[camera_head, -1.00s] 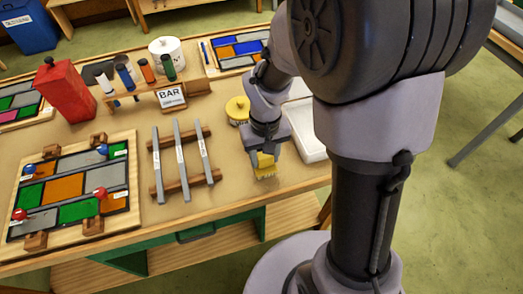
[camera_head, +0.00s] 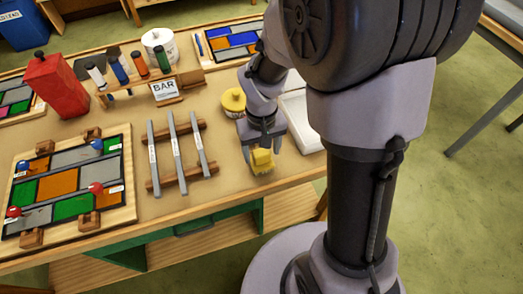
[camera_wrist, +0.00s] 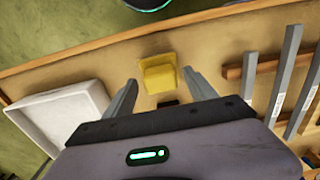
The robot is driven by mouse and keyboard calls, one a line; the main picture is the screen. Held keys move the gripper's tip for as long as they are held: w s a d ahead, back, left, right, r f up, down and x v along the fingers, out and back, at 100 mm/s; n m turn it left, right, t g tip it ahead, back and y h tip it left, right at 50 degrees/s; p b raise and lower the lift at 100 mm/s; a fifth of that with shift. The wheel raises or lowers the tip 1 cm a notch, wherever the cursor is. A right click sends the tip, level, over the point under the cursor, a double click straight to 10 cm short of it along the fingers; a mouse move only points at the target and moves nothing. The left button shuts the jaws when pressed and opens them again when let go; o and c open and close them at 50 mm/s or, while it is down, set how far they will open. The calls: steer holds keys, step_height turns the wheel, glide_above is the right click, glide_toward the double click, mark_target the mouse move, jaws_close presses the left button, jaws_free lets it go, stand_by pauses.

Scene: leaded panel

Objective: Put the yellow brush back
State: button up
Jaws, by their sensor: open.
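The yellow brush (camera_head: 262,164) rests on the bench top near its front edge, to the right of the rack of bars. It also shows in the wrist view (camera_wrist: 158,74), with its yellow block facing up. My gripper (camera_head: 263,152) is open above the brush. In the wrist view its two fingers (camera_wrist: 160,88) stand apart on either side of the brush, with clear gaps and nothing held. A small dark piece lies on the bench between the fingers in the wrist view.
A white tray (camera_wrist: 62,120) lies beside my gripper. A round yellow tin (camera_head: 233,103) stands behind it. Grey bars (camera_head: 177,150) lie on a wooden rack to the left. A leaded panel (camera_head: 60,185) is further left. A red can (camera_head: 58,90) stands behind that panel.

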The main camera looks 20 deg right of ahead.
step_height(320, 180, up, 11)
steer(key=p, duration=0.4)
steer(key=s+a+r+m+t+y, duration=0.1)
steer(key=s+a+r+m+t, duration=0.1)
steer(key=s+r, duration=0.4)
steer(key=s+a+r+m+t+y, duration=0.1)
steer(key=s+a+r+m+t, duration=0.1)
steer(key=s+r, duration=0.4)
steer(key=shift+s+r+t, duration=0.4)
steer(key=shift+r+t, duration=0.35)
steer(key=shift+t, duration=0.15)
